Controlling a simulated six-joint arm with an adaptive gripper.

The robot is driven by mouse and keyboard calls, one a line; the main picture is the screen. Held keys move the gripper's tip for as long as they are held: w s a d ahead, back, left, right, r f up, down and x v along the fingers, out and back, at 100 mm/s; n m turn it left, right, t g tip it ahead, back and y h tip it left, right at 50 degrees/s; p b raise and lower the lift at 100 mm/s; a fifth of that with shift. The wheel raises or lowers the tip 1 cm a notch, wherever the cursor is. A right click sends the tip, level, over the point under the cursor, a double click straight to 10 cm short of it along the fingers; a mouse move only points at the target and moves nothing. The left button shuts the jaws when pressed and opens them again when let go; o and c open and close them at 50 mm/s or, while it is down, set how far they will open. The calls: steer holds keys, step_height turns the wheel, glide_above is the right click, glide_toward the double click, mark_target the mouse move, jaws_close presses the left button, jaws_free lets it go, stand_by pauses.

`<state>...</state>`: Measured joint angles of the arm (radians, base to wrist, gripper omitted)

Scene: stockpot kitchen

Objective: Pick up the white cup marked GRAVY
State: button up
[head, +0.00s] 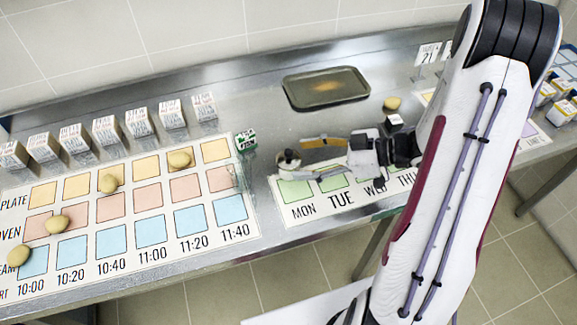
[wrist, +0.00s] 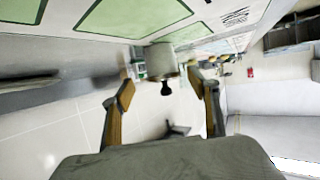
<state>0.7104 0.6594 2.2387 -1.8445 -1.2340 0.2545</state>
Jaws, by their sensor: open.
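A small pale cup-like vessel (head: 288,163) with a dark part stands by the left edge of the weekday chart. No GRAVY marking is readable on it. My gripper (head: 308,160) is level and open just to its right, fingers pointing at it. In the wrist view the pale vessel (wrist: 161,60) is ahead, between the lines of the two spread fingers, with a dark knob on its near side. The gap between my gripper (wrist: 163,85) and the vessel is hard to judge. Nothing is held.
A dark metal tray (head: 325,88) lies behind. A green-and-white box (head: 246,140) stands left of the vessel. Several white label boxes (head: 107,130) line the back left. Several tan lumps (head: 180,159) lie on the time chart (head: 150,230). Bare steel lies before the tray.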

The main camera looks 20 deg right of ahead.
mark_target(294, 163)
stand_by(0.3)
steer(key=shift+s+f+x, duration=0.15)
steer(key=shift+x, duration=0.75)
steer(key=shift+s+f+x, duration=0.15)
steer(key=shift+x, duration=1.65)
steer(key=c, duration=1.3)
